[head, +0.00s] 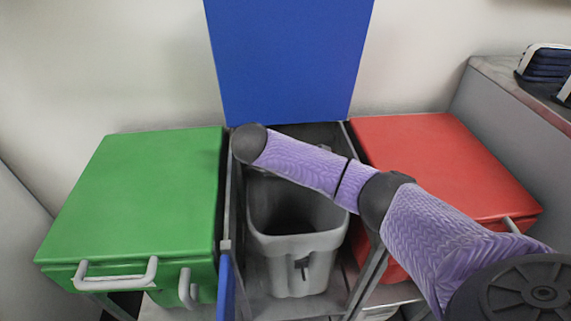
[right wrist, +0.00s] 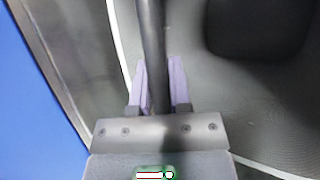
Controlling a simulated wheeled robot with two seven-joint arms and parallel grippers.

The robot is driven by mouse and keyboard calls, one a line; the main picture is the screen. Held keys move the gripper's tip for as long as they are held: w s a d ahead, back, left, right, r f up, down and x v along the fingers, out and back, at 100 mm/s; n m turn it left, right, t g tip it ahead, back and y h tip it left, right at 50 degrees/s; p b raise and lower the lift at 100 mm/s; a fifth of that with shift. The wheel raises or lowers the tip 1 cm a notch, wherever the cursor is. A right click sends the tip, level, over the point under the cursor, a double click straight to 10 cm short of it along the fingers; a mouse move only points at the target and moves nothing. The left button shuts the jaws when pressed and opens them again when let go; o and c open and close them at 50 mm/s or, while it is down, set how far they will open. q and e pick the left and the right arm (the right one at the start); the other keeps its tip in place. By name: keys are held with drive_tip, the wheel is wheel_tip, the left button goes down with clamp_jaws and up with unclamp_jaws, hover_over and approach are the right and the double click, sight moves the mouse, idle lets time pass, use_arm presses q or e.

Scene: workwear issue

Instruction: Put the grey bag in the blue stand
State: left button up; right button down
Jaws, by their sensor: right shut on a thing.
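The grey bag (head: 296,243) stands upright with its mouth open, inside the frame of the blue stand, between the stand's side walls. The blue stand's lid (head: 288,60) is raised, and its blue front panel (head: 226,290) is swung out at the left. My right arm reaches over the bag from the right and hides part of its rim. My right gripper (right wrist: 159,75) shows in the right wrist view, its purple fingers shut on a dark bar-like part of the bag. The bag's grey surface (right wrist: 225,110) fills much of that view. My left gripper is out of view.
A green-lidded stand (head: 140,195) is close on the left, and a red-lidded stand (head: 440,150) is close on the right. Both are closed. A grey counter (head: 510,100) with dark folded items (head: 545,62) is at the far right.

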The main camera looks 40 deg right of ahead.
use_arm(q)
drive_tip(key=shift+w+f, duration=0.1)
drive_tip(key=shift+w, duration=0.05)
use_arm(e)
drive_tip(key=shift+s+a+f, duration=0.2)
drive_tip(key=shift+s+f, duration=0.1)
drive_tip(key=shift+f, duration=0.35)
drive_tip(key=shift+c, duration=2.4)
unclamp_jaws()
drive_tip(key=shift+w, duration=0.1)
drive_tip(key=shift+r, duration=0.4)
use_arm(q)
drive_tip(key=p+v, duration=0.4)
drive_tip(key=p, duration=0.1)
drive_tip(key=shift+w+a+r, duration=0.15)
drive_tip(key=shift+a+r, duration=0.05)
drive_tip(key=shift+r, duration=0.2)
use_arm(e)
drive_tip(key=v, duration=0.9)
drive_tip(key=shift+a, duration=0.25)
